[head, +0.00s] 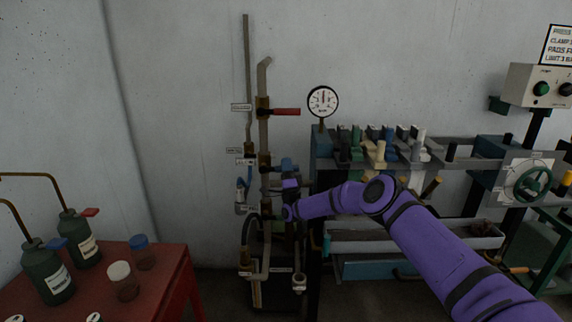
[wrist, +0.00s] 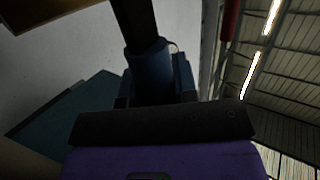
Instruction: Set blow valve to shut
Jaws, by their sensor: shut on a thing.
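A pipe stand (head: 265,140) rises against the wall with several small-labelled valves; the labels are too small to read, so I cannot tell which is the blow valve. An upper brass valve (head: 263,108) has a red lever pointing right, level. A blue lever (head: 240,188) hangs on the left side. My gripper (head: 290,184) is at the right of the stand, just below a blue part (head: 288,163). In the wrist view a blue handle sleeve (wrist: 148,62) on a dark bar sits between the fingers, and my gripper (wrist: 155,88) is shut on it. My gripper hides part of the valve behind it.
A pressure gauge (head: 322,101) stands right of the pipes. A rack of coloured clamps (head: 385,145) and a trough (head: 410,238) lie farther right. A red table (head: 165,275) with bottles and jars is at lower left. Bare wall lies left of the pipes.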

